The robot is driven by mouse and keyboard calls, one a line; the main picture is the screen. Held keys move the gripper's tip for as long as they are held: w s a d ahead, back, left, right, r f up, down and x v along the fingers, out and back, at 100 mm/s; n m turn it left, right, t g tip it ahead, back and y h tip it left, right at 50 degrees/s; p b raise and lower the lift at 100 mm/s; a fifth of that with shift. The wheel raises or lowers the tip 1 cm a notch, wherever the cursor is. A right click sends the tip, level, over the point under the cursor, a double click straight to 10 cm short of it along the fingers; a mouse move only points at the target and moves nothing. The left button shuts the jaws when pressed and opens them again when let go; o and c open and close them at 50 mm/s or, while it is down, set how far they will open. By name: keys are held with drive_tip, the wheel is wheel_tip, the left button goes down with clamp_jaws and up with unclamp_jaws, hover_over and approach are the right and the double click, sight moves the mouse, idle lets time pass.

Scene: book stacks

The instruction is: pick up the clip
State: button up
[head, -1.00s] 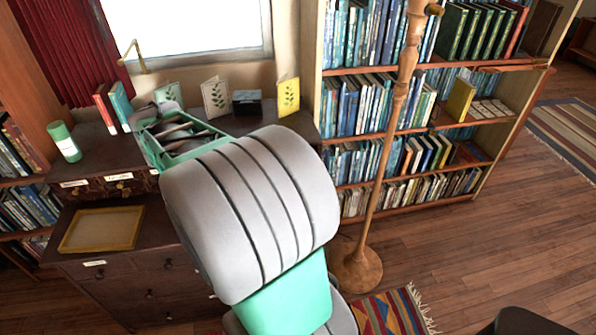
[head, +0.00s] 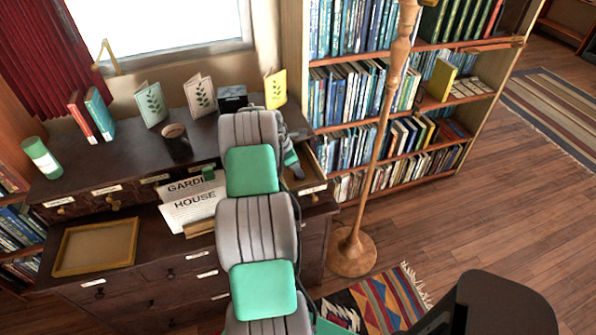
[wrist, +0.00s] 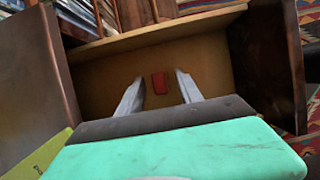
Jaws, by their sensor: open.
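A small red block-like thing, which looks like the clip (wrist: 160,83), lies on the bare wooden floor of an open drawer (wrist: 205,57) in the wrist view. My gripper (wrist: 159,77) is open and empty, its two grey fingers reaching into the drawer on either side of the clip in the picture. I cannot tell how far the fingertips are above it. In the head view the open drawer (head: 305,183) sticks out at the desk's right end, with my gripper (head: 291,165) over it, partly behind my arm. The clip is hidden there.
The dark desk (head: 95,165) holds a dark mug (head: 176,142), several cards and two books. Signs reading GARDEN and HOUSE (head: 190,208) and an empty wooden tray (head: 97,247) are in front. A lamp stand (head: 353,250) rises right of the drawer.

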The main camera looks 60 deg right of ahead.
drive_tip(key=shift+s+d+f, duration=0.1)
drive_tip(key=shift+d+f, duration=0.1)
drive_tip(key=shift+f, duration=0.25)
drive_tip(key=shift+a, duration=0.1)
clamp_jaws()
